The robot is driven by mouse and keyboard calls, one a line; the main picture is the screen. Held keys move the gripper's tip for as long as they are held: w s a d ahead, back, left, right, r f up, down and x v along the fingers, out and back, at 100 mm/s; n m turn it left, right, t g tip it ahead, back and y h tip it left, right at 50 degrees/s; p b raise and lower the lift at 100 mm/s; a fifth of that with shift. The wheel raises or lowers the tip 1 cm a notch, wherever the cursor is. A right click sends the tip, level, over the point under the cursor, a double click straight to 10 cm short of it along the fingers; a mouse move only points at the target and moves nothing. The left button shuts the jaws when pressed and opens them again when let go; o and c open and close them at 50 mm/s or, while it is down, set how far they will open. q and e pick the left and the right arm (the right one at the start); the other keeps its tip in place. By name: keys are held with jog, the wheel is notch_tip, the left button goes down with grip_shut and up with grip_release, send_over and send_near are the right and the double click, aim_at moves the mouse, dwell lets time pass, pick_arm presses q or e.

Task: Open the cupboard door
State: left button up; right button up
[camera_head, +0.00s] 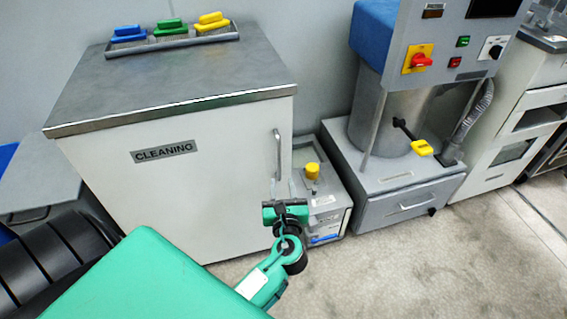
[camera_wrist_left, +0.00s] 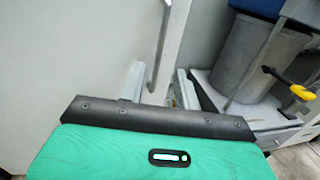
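The cupboard (camera_head: 165,190) is a white box with a grey top and a "CLEANING" label on its front. Its door looks shut, flush with the body. A vertical bar handle (camera_head: 278,150) is near the door's right edge; it also shows in the left wrist view (camera_wrist_left: 163,45). My left gripper (camera_head: 283,190) is at the handle's lower end, in front of the door. In the left wrist view its two fingers (camera_wrist_left: 160,88) are apart, with the handle's lower part appearing between them. I cannot tell whether they touch it. My right gripper is not in view.
A tray (camera_head: 172,43) with blue, green and yellow brushes lies on the cupboard top. A small grey box with a yellow knob (camera_head: 312,171) stands close right of the cupboard. A machine with a drawer (camera_head: 408,203) stands further right. The floor (camera_head: 430,265) in front is clear.

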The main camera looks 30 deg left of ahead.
aim_at(279, 159)
pick_arm(q)
jog(key=x, duration=0.8)
jog(key=shift+w+a, duration=0.1)
jog(key=shift+w+a+b, duration=0.3)
jog(key=shift+w+a, duration=0.2)
jog(key=shift+w, duration=0.05)
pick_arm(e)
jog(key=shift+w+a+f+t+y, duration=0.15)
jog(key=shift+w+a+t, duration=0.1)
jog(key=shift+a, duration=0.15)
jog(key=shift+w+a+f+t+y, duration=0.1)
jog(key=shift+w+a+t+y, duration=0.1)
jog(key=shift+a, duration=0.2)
pick_arm(q)
jog(key=shift+c, duration=0.3)
grip_shut()
